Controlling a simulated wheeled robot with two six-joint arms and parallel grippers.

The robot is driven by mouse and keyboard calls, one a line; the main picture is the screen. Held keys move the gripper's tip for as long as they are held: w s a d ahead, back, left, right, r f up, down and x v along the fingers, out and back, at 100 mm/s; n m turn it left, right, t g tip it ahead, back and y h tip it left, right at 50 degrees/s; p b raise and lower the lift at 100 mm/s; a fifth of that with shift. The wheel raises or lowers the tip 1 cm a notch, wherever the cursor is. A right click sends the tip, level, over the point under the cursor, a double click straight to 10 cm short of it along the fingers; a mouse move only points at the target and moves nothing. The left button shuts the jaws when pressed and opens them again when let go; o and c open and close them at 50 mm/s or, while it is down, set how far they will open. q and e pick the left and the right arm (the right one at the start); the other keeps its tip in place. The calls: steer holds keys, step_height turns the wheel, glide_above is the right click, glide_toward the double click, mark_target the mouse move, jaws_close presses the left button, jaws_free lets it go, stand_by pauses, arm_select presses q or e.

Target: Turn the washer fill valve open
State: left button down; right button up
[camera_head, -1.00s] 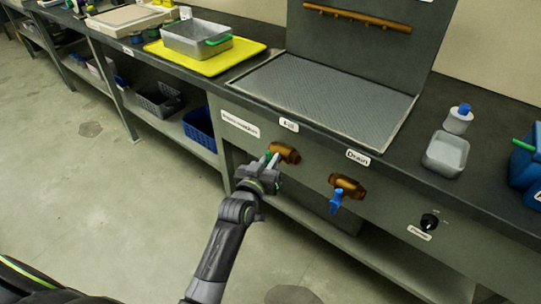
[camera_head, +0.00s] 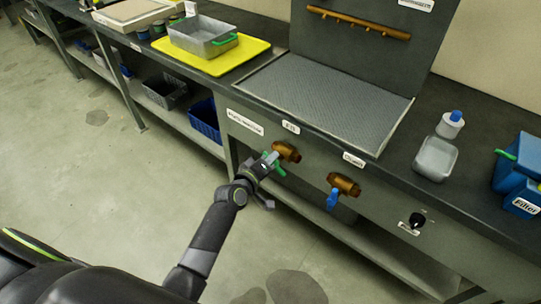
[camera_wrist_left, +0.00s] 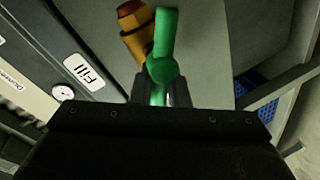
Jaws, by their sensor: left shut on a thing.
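The brass fill valve (camera_head: 287,151) sticks out of the washer's front panel below a small label, which reads "Fill" in the left wrist view (camera_wrist_left: 86,70). Its green handle (camera_head: 279,168) shows beside my left gripper (camera_head: 267,162). In the left wrist view the handle (camera_wrist_left: 164,38) stands in front of the brass body (camera_wrist_left: 137,27), and its lower part is between my fingers (camera_wrist_left: 160,95). The left gripper is shut on it; the fingers hide part of the handle. My right gripper is not in view.
To the right on the panel are the brass drain valve (camera_head: 343,186) with a blue handle (camera_head: 332,199) and a black knob (camera_head: 417,220). A grey tub (camera_head: 435,158) and a blue container (camera_head: 520,160) stand on the counter. Open floor lies left.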

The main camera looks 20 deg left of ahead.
arm_select(q)
steer(key=shift+a+f+n+h, duration=0.15)
steer(key=shift+n+h, duration=0.35)
steer(key=shift+n, duration=0.6)
steer(key=shift+f+n+g+h, duration=0.25)
steer(key=shift+n+g+h, duration=0.25)
steer(key=shift+n, duration=0.7)
steer(key=c, duration=1.5)
jaws_free()
steer(key=shift+w, duration=0.1)
steer(key=shift+o, duration=0.2)
steer(key=v, duration=1.7)
steer(key=shift+s+p, duration=0.25)
steer(key=shift+p, duration=0.2)
